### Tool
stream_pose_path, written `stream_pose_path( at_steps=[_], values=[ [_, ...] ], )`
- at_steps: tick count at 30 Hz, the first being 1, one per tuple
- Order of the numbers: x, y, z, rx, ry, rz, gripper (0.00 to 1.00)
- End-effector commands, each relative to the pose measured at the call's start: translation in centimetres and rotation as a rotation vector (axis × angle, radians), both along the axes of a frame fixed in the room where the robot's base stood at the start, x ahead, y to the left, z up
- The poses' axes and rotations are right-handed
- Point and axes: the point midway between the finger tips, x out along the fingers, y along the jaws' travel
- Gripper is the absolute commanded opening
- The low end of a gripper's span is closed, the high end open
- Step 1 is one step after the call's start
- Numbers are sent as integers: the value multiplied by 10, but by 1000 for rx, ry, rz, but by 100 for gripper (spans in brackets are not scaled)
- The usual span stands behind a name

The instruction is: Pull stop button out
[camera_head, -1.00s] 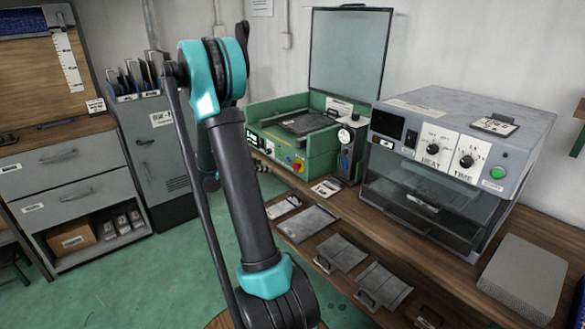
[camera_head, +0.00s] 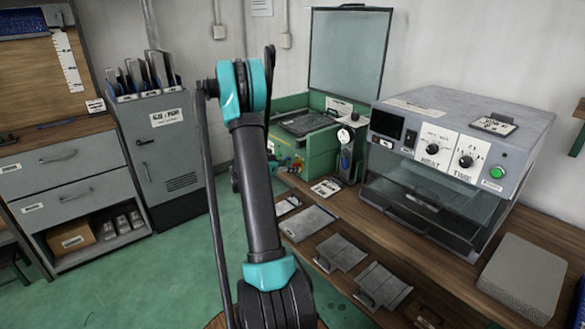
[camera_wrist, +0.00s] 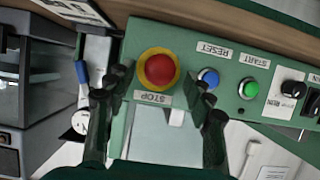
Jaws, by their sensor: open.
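The red stop button (camera_wrist: 160,70) sits on a yellow ring on the green panel (camera_wrist: 140,118) in the wrist view. A STOP label (camera_wrist: 152,97) is beside it. My gripper (camera_wrist: 166,92) is open, with one dark finger on each side of the button in the picture. The fingers appear apart from the button, and I cannot tell how far they are from the panel. In the head view, the green machine (camera_head: 322,160) stands behind my arm, and my gripper is mostly hidden there.
A blue reset button (camera_wrist: 208,78), a green start button (camera_wrist: 248,88) and a black knob (camera_wrist: 292,89) are right of the stop button. In the head view, a grey heater box (camera_head: 460,115) stands to the right and a cabinet (camera_head: 160,160) to the left.

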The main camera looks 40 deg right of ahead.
Motion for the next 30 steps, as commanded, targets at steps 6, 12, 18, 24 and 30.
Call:
stream_pose_path(
  at_steps=[6,12,18,24,30],
  values=[
    [0,-12,-5,0,-1,-1,53],
    [0,-13,-5,0,0,-1,53],
    [0,-12,-5,0,0,-1,35],
    [0,-12,-5,0,0,-1,11],
    [0,-5,-5,0,1,1,3]
  ],
)
